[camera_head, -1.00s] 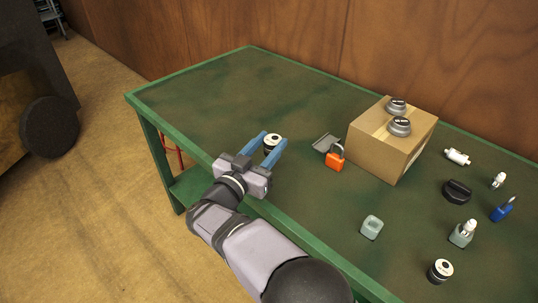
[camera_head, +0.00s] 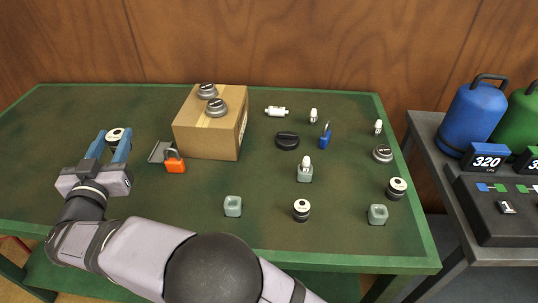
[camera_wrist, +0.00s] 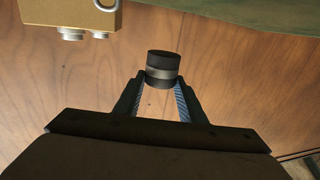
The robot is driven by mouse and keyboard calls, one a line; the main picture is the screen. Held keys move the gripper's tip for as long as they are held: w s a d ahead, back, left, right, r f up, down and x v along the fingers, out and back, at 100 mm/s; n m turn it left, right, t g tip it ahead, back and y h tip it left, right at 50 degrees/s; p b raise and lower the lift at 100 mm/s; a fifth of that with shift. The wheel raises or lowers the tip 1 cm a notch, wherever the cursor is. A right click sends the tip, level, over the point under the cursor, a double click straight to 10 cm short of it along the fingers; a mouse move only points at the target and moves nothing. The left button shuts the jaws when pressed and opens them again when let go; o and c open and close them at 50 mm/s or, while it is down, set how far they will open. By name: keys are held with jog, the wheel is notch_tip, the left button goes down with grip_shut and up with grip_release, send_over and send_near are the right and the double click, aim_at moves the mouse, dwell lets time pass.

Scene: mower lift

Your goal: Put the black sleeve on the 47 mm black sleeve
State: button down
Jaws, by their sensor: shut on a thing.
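In the wrist view the held sleeve (camera_wrist: 162,68) is dark with a grey band, between the fingertips. I cannot read any size marks, so I cannot tell which is the 47 mm one. Both are well apart from my gripper.
A cardboard box (camera_head: 207,136) carrying two grey caps stands between my gripper and the right side. An orange padlock (camera_head: 175,165) is nearer my gripper.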

jog(key=w+d+r+m+h+p, duration=0.1)
jog(key=w+d+r, duration=0.2)
jog(key=w+d, duration=0.25)
jog(key=w+d+r+h, duration=0.1)
jog(key=w+d+r, duration=0.3)
jog(key=w, duration=0.2)
jog(key=w+d+r+y+p, duration=0.15)
jog(key=w+d, duration=0.25)
jog(key=d, duration=0.5)
jog(key=w+d+r+n+p, duration=0.1)
jog(key=w+d+r, duration=0.1)
jog(key=w+d, duration=0.5)
jog(key=w+d+r+y+p, duration=0.1)
jog(key=w+d+r, duration=0.1)
jog(key=d, duration=1)
jog(key=s+d+f+n+y+p, duration=0.1)
jog(key=d+f+n+y+p, duration=0.1)
jog(key=d, duration=1)
jog(key=n+g+y+p, duration=0.2)
jog(key=y+p, duration=0.1)
jog(key=p, duration=0.1)
send_over(404, 189)
notch_tip(404, 189, down, 9)
jog(key=shift+r, duration=0.2)
jog(key=shift+f, duration=4.95)
